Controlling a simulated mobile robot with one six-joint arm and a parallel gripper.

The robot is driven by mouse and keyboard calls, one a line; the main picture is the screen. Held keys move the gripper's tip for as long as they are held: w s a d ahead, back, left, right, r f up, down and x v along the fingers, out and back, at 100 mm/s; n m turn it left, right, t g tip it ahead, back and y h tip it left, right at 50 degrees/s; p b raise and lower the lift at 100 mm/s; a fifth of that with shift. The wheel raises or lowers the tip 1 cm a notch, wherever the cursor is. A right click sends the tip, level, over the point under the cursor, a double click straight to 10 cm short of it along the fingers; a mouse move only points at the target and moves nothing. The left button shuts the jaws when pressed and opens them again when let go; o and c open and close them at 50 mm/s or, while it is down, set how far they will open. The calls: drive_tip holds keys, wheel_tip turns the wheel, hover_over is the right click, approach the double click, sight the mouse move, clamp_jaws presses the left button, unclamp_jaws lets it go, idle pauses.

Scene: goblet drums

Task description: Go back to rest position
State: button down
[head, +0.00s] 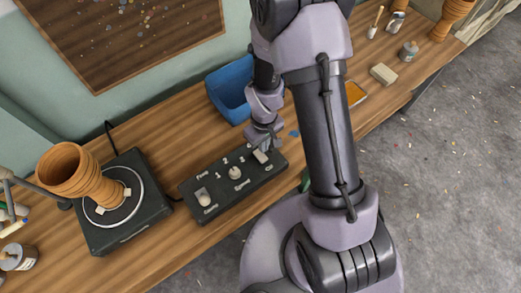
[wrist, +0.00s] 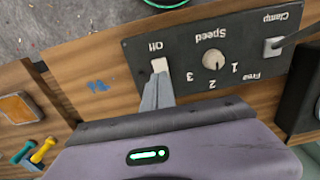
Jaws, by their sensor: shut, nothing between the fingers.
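My gripper (head: 263,145) is shut and empty, at the right end of the dark control box (head: 215,192). In the wrist view its closed fingertips (wrist: 157,84) are at the white switch (wrist: 159,65) marked Off; I cannot tell whether they touch it. The box also has a round Speed knob (wrist: 212,60) and a white Clamp switch (wrist: 273,46). A brown ribbed goblet drum (head: 75,170) stands tilted on the turntable (head: 125,225) at the left. My arm crosses the middle of the head view and hides part of the bench.
The wooden bench (head: 160,135) runs along the wall. A blue bin (head: 229,90) stands behind the control box. Jars and brushes crowd the left end. A pale block (head: 383,73), small jar (head: 408,50) and another goblet drum (head: 452,17) are at the right. Grey floor lies in front.

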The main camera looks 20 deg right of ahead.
drive_tip(key=shift+r, duration=0.25)
wheel_tip(320, 180, up, 19)
drive_tip(key=m+t, duration=0.3)
drive_tip(key=m, duration=0.1)
drive_tip(key=s+a+r+m+t+y+b, duration=0.1)
drive_tip(key=s+a+r+m, duration=0.3)
drive_tip(key=s+r, duration=0.8)
drive_tip(key=shift+s+r+t+y, duration=0.4)
drive_tip(key=shift+r+t+y, duration=0.1)
drive_tip(key=shift+r+t, duration=0.4)
